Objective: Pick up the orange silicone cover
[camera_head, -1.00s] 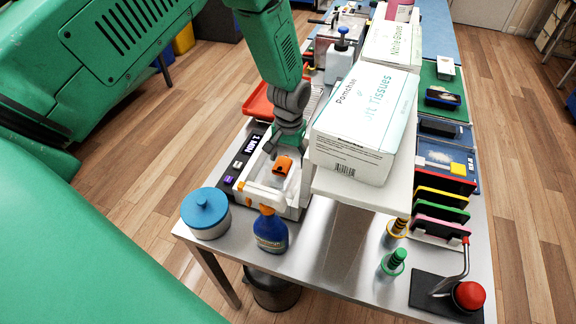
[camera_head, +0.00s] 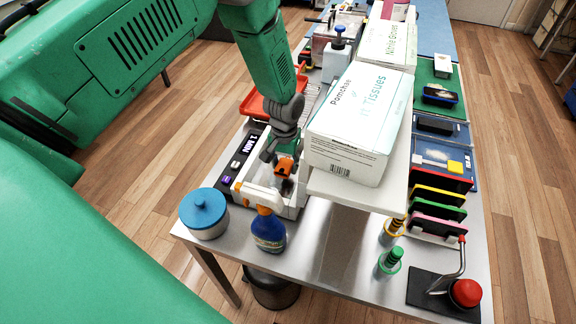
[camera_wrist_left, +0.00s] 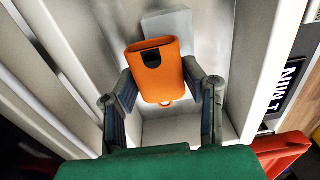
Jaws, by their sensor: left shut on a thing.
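The orange silicone cover (camera_head: 284,167) is a small hollow sleeve with a round hole, over the white basin of the machine with the "1 MIN" display (camera_head: 250,147). My left gripper (camera_head: 282,157) has come down from above and is shut on it. In the left wrist view the cover (camera_wrist_left: 158,72) sits between the two fingers of my left gripper (camera_wrist_left: 161,84), its open end facing up in the picture. I cannot tell whether it touches the basin's floor. My right gripper is not in view.
A blue spray bottle (camera_head: 268,232) and a blue-lidded pot (camera_head: 205,212) stand in front of the machine. A tissue box (camera_head: 362,120) on a raised white shelf stands close to its right. A red tray (camera_head: 262,101) lies behind. The steel table's front middle is clear.

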